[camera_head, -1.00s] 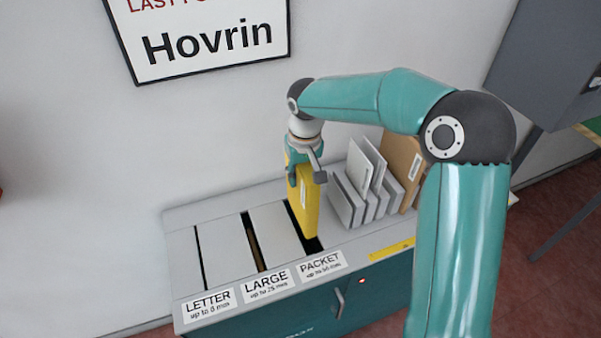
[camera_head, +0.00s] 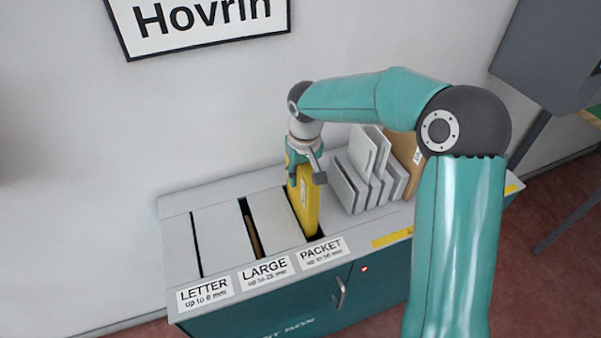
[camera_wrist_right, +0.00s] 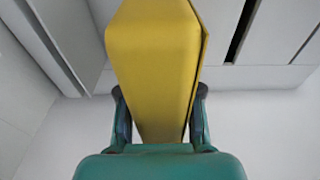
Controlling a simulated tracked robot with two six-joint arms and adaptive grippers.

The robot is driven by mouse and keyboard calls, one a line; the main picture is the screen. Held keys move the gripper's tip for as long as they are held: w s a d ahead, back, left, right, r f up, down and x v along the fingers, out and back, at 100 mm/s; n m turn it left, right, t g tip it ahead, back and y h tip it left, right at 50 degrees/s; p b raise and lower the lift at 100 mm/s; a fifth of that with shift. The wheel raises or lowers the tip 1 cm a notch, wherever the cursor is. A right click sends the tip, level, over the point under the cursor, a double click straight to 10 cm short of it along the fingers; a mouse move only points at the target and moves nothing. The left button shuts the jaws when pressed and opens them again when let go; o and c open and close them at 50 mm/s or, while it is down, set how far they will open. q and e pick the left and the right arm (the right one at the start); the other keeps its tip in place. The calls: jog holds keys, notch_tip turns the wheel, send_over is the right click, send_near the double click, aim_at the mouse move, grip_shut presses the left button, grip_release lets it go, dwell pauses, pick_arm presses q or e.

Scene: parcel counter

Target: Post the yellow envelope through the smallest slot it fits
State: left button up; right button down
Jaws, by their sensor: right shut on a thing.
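The yellow envelope (camera_head: 307,205) is thick and stands upright in my right gripper (camera_head: 304,177). The gripper is shut on its upper end. The envelope's lower end is at the dark PACKET slot (camera_head: 318,237); I cannot tell how far inside it is. In the right wrist view the envelope (camera_wrist_right: 155,60) extends away between the fingers (camera_wrist_right: 160,125), its far end out of frame. Left of it are the LARGE slot (camera_head: 250,228), with something brown inside, and the thin LETTER slot (camera_head: 196,245). My left gripper is not in view.
White and grey parcels (camera_head: 369,180) stand in a row just right of the envelope, with a brown one (camera_head: 405,150) behind. The slot labels line the box's front edge. A wall is behind the box, and a grey cabinet (camera_head: 550,55) is at the upper right.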

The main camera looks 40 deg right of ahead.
jog(key=shift+f+b, duration=2.25)
jog(key=shift+f, duration=0.7)
jog(key=c, duration=0.7)
grip_release()
jog(key=r, duration=0.4)
jog(key=s+r, duration=0.1)
jog(key=r, duration=0.6)
jog(key=shift+s+a+r, duration=0.15)
jog(key=shift+s+r, duration=0.05)
jog(key=shift+r, duration=0.2)
